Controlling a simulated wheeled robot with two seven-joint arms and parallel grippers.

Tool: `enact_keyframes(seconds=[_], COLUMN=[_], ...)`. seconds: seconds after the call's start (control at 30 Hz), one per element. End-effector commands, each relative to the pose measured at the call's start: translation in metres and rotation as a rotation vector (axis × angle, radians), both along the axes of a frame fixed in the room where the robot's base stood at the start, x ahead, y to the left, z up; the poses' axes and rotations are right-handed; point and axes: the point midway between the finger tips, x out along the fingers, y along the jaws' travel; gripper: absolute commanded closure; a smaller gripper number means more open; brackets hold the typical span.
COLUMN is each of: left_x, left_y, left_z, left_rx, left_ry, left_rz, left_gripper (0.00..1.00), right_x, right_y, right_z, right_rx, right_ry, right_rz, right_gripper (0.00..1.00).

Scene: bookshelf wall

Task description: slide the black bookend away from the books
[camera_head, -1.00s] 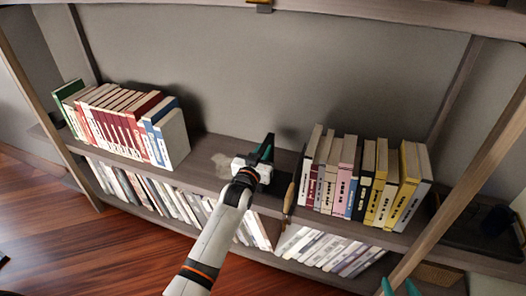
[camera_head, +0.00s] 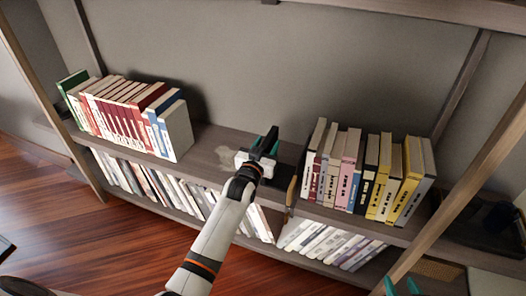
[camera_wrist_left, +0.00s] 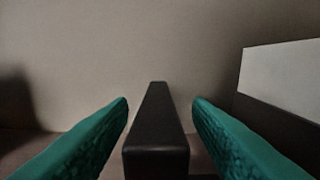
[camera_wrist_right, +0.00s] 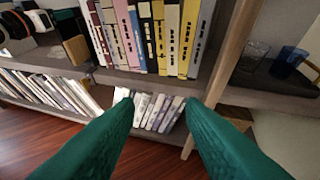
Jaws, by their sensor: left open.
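The black bookend (camera_head: 281,176) stands on the upper shelf board, left of the right-hand row of books (camera_head: 362,175), with a small gap between them. In the left wrist view its upright plate (camera_wrist_left: 156,135) shows edge-on between my fingers. My left gripper (camera_head: 264,141) is open, one green finger on each side of the plate. In the left wrist view (camera_wrist_left: 160,125) a gap shows on both sides. Part of the bookend is hidden behind the gripper in the head view. My right gripper (camera_wrist_right: 160,110) is open and empty, low in front of the shelf.
Another row of books (camera_head: 130,112) stands at the left. Bare shelf (camera_head: 208,155) lies between that row and my left gripper. A wooden post (camera_head: 462,193) rises at the right.

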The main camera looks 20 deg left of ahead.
Motion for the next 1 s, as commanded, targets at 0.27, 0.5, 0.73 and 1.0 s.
enact_keyframes(seconds=[0.27,0.5,0.73,1.0], left_x=[-0.035,-0.061,-0.069,-0.069], left_y=[0.000,0.000,0.000,0.000], left_z=[0.001,0.000,0.000,0.000], left_rx=[0.000,0.000,0.000,0.000], left_ry=[0.003,0.002,0.001,0.001], left_rz=[0.000,-0.001,-0.001,-0.001], left_gripper=[0.55,0.55,0.55,0.55], right_x=[-0.033,-0.063,-0.074,-0.074], right_y=[-0.014,-0.025,-0.028,-0.028], right_z=[-0.028,-0.046,-0.051,-0.051], right_rx=[-0.060,-0.100,-0.112,-0.112], right_ry=[0.258,0.447,0.507,0.507], right_rz=[-0.019,-0.032,-0.038,-0.038], right_gripper=[0.64,0.64,0.64,0.64])
